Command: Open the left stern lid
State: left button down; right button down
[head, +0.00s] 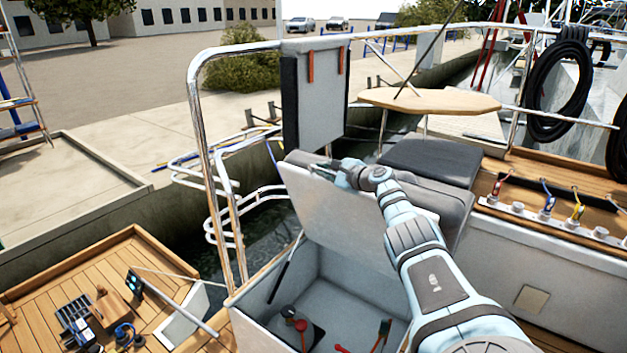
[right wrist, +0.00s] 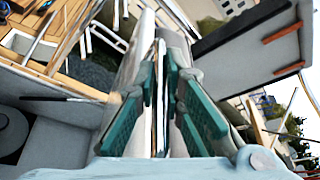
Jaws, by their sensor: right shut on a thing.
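The left stern lid (head: 350,213) is a pale panel with a dark grey cushion. It stands raised and tilted over an open locker (head: 345,301). My right gripper (head: 330,172) is at the lid's upper left edge, shut on it. A dark strut (head: 285,267) runs up from the locker's left side. My left gripper is not in view.
Red-handled tools (head: 300,324) lie inside the locker. An upright padded panel (head: 317,92) stands behind the lid. A steel rail (head: 205,130) is at left. A wooden table (head: 430,100) and a dark seat cushion (head: 430,160) are behind and to the right.

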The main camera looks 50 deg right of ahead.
jog(key=c, duration=1.7)
grip_release()
jog(key=shift+s+d, duration=0.15)
jog(key=shift+s, duration=0.3)
jog(key=v, duration=0.6)
jog(key=shift+s+a+r, duration=0.15)
jog(key=shift+s+a, duration=0.1)
jog(key=shift+s, duration=0.1)
